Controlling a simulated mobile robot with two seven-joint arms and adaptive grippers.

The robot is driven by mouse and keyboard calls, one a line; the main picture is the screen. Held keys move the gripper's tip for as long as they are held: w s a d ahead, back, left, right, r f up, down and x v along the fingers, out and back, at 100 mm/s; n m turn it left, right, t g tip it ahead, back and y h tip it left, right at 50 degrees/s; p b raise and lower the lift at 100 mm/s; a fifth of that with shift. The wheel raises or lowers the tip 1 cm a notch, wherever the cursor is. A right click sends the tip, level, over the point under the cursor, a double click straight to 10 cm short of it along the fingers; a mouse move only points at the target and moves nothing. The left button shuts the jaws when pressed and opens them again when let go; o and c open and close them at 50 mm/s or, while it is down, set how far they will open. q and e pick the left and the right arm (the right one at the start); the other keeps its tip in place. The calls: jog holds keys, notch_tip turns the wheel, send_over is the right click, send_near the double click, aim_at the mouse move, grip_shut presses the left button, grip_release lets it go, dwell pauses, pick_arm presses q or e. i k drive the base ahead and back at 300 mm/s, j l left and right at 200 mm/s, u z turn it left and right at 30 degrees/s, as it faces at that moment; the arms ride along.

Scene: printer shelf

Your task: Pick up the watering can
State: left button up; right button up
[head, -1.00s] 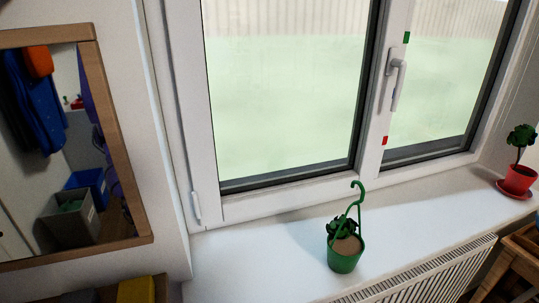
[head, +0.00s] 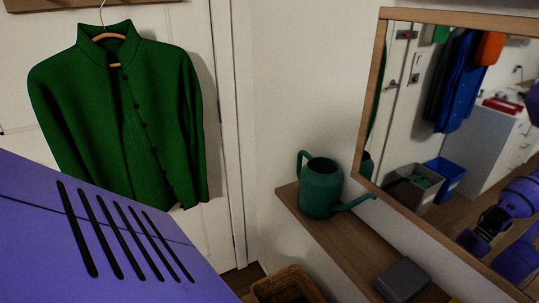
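A green watering can (head: 320,188) stands upright on a narrow wooden shelf (head: 341,238) right of the middle of the head view. Its handle is on the left side and its spout points right, under the lower edge of the mirror. Neither gripper shows directly in the view. A large purple surface with black slots, which looks like part of my own body, fills the lower left.
A wood-framed mirror (head: 374,104) hangs close to the right of the can. A dark grey box (head: 402,279) lies on the shelf nearer me. A wicker basket (head: 288,286) stands below the shelf's left side. A green jacket (head: 125,110) hangs at the left.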

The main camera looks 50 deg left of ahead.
aim_at(321, 180)
jog(key=u, duration=1.2)
jog(key=z, duration=2.65)
jog(key=u, duration=2.65)
